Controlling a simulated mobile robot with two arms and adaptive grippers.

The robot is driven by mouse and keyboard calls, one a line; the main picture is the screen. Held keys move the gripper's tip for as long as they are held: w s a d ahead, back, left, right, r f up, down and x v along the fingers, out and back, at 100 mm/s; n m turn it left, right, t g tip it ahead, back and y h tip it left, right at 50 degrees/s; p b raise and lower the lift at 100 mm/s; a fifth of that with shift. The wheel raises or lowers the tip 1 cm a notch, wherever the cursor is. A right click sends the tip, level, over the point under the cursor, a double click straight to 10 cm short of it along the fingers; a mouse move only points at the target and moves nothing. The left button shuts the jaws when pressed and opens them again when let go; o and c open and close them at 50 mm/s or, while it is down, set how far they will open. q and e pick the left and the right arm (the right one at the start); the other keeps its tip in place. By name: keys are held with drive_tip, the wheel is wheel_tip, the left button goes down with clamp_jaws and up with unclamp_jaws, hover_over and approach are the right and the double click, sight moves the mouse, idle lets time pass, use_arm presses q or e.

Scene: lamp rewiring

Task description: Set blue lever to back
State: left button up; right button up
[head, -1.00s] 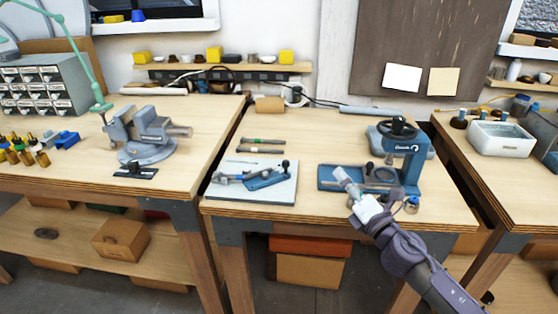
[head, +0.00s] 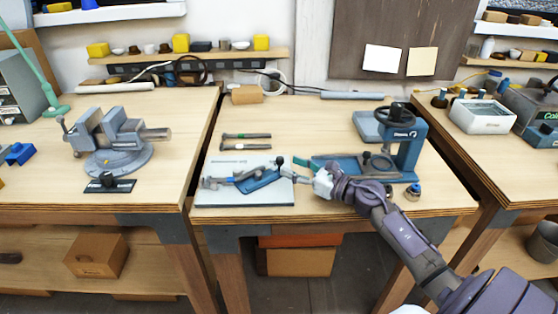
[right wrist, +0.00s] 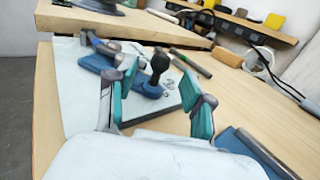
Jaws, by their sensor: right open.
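A blue lever fixture (head: 262,180) with a black round knob (head: 280,161) lies on a pale board (head: 225,201) on the middle bench. In the right wrist view the knob (right wrist: 159,63) stands up from the blue part (right wrist: 98,62). My right gripper (head: 293,169) is just right of the knob in the head view. In the right wrist view its open teal-padded fingers (right wrist: 158,84) appear either side of the knob, with no clear contact. The gripper looks empty. My left gripper is not in view.
A blue press (head: 405,150) with a black handwheel stands right of the board, close to my right gripper. Two thin tools (head: 246,141) lie behind the board. A grey vise (head: 118,140) and a black plate with a knob (head: 110,186) are on the left bench.

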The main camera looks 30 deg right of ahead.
sight(279, 161)
drive_tip(key=x, duration=0.4)
drive_tip(key=shift+w+p, duration=0.15)
drive_tip(key=shift+p, duration=0.2)
drive_tip(key=shift+w+a, duration=0.2)
drive_tip(key=shift+w, duration=0.15)
clamp_jaws()
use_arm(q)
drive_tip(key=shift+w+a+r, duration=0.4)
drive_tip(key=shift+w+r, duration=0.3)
